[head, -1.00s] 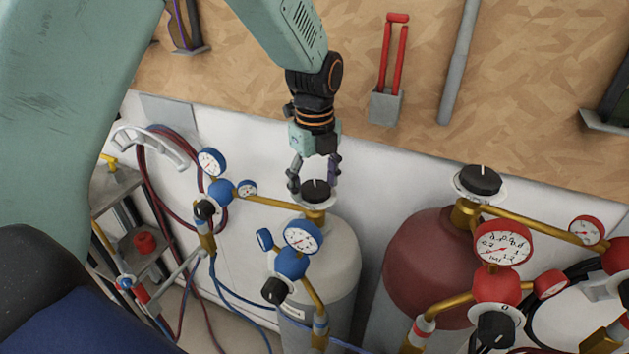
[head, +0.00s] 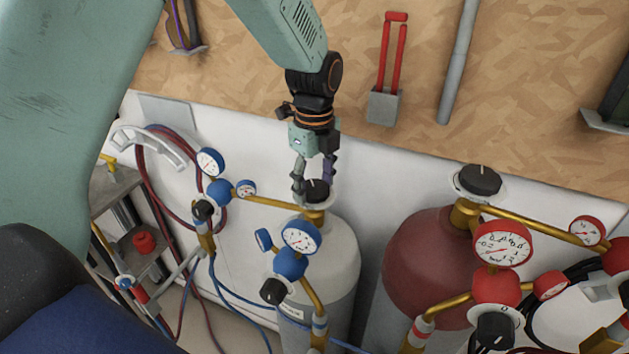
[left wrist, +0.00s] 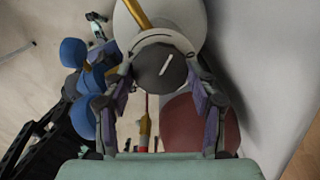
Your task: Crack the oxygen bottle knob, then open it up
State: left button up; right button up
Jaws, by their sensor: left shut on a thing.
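The oxygen bottle (head: 338,250) is the light grey cylinder with blue gauges, in the middle of the head view. Its black knob (head: 317,190) sits on top above a brass valve and has a white line mark. My left gripper (head: 314,184) reaches down from above and is shut on the knob. In the left wrist view the knob (left wrist: 159,68) sits between the two fingers, with its white mark slanting. The near finger partly covers the knob in the head view. My right gripper is not in view.
A dark red bottle (head: 425,255) with a similar black knob (head: 479,180) and red gauges stands to the right. Blue gauges (head: 300,237) and a brass pipe sit close to the oxygen knob. A wall and wooden board are behind.

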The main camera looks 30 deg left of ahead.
pick_arm(q)
jog(key=n, duration=0.7)
jog(key=shift+w, duration=0.1)
jog(key=n, duration=0.7)
jog(key=shift+n, duration=0.3)
jog(key=n, duration=0.3)
jog(key=shift+n, duration=0.3)
jog(key=n, duration=0.3)
jog(key=shift+n, duration=0.3)
jog(key=n, duration=0.6)
jog(key=shift+r+n, duration=0.1)
jog(key=shift+n, duration=0.3)
jog(key=o, duration=1.1)
